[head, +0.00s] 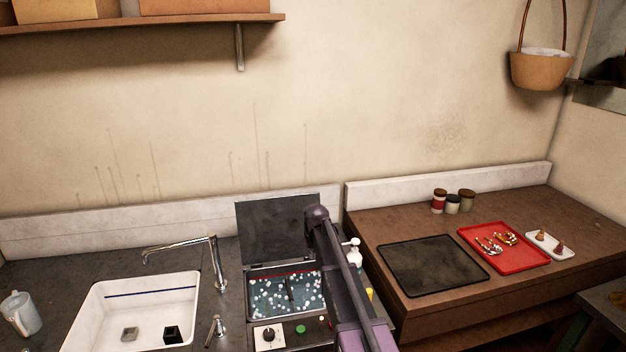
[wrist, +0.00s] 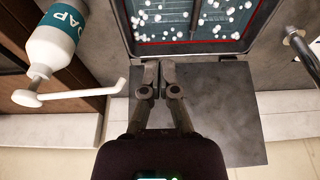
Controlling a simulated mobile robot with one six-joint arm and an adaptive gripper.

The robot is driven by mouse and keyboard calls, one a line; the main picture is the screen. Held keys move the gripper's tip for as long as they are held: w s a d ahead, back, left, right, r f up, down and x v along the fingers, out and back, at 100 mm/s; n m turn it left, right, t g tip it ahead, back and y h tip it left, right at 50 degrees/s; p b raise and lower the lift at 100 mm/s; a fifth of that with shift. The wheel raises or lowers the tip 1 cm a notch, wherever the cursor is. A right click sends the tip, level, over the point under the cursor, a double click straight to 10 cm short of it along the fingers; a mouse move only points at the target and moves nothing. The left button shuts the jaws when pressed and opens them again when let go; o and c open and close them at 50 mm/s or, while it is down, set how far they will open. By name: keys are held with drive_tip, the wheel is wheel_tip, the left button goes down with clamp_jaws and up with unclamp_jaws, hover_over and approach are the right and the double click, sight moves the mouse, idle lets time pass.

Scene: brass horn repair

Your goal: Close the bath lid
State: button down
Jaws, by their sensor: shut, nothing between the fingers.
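The bath (head: 257,308) is a grey tank of liquid with white floating balls and a red line inside its rim. It also shows at the top of the wrist view (wrist: 133,42). Its dark flat lid (head: 270,230) stands open and raised at the back of the bath. In the wrist view the lid (wrist: 235,115) lies below the bath's hinge edge. My gripper (wrist: 158,82) is shut and empty, in front of the lid's left part in that view; I cannot tell whether it touches. In the head view my arm covers the lid's right edge and hides the fingers.
A white soap bottle (wrist: 52,45) with a long nozzle stands close beside the bath. A sink (head: 105,310) and tap (head: 215,262) are to the left. A black mat (head: 430,265) and red tray (head: 515,262) lie on the wooden counter to the right.

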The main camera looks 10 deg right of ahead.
drive_tip(key=w+d+r+p, duration=0.2)
drive_tip(key=w+r+p, duration=0.2)
drive_tip(key=w, duration=0.5)
drive_tip(key=w+d+r+t+p, duration=0.1)
drive_tip(key=w+r+p, duration=0.4)
drive_tip(key=w, duration=0.5)
drive_tip(key=w+d+r+t+p, duration=0.1)
drive_tip(key=w+d+r+p, duration=0.2)
drive_tip(key=w+r+p, duration=0.2)
drive_tip(key=w+r, duration=0.3)
drive_tip(key=w, duration=0.1)
drive_tip(key=shift+w+d, duration=0.25)
drive_tip(key=shift+w, duration=0.05)
drive_tip(key=shift+f, duration=0.15)
wheel_tip(320, 180, down, 8)
drive_tip(key=b, duration=0.8)
drive_tip(key=shift+w, duration=0.2)
drive_tip(key=shift+s, duration=0.1)
